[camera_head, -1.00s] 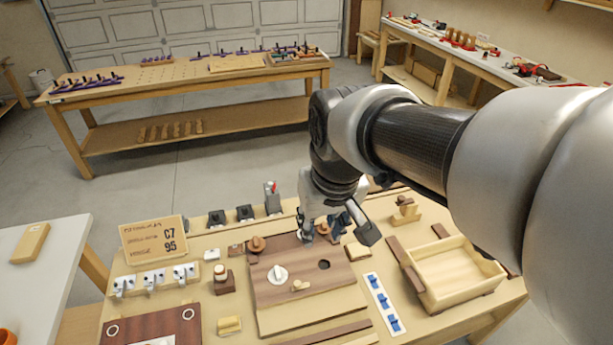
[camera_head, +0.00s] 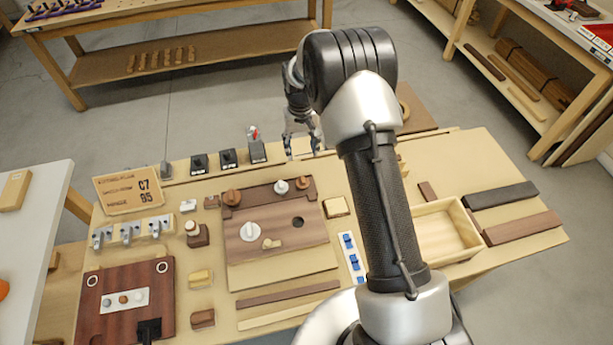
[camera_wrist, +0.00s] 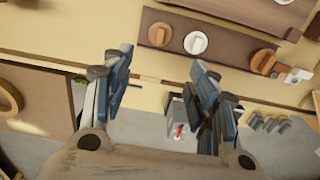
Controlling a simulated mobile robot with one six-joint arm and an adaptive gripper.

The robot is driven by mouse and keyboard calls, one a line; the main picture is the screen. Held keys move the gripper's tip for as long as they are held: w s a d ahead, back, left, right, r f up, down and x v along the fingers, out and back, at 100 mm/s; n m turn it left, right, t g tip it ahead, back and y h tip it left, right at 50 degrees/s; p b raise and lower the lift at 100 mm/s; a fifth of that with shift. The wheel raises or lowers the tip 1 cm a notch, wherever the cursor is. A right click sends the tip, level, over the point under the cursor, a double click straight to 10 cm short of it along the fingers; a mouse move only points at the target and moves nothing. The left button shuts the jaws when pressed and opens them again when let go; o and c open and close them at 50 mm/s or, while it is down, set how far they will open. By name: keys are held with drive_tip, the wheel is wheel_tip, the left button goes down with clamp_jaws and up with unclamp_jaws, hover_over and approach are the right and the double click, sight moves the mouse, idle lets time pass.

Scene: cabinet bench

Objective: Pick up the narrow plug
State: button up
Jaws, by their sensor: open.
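The brown board (camera_head: 275,258) on the bench has a white dial, a tan lever and a dark hole. On its darker back strip stand a left brown knob (camera_head: 232,196), a white knob (camera_head: 281,187) and a right brown knob (camera_head: 302,183). I cannot tell which piece is the narrow plug. My gripper (camera_head: 302,143) is open and empty, behind the board near the bench's back edge. In the wrist view my gripper (camera_wrist: 160,78) has its fingers spread, with the white knob (camera_wrist: 195,42) and a brown knob (camera_wrist: 160,34) beyond the fingertips.
A grey switch box (camera_head: 256,150) with a red lever stands left of my gripper; it shows between the fingers in the wrist view (camera_wrist: 178,122). Dark boxes (camera_head: 228,158) stand beside it. A wooden tray (camera_head: 462,222) is at the right, and a labelled card (camera_head: 128,190) at the left.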

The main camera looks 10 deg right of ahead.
sight(303, 179)
wheel_tip(303, 179, down, 12)
drive_tip(key=shift+s+r+b, duration=0.1)
drive_tip(key=shift+r+b, duration=0.1)
drive_tip(key=shift+b, duration=0.65)
drive_tip(key=shift+s+f+b, duration=0.2)
drive_tip(key=shift+f+b, duration=0.35)
drive_tip(key=shift+f, duration=2.05)
drive_tip(key=shift+c, duration=0.3)
drive_tip(key=c, duration=0.6)
drive_tip(key=shift+r, duration=0.15)
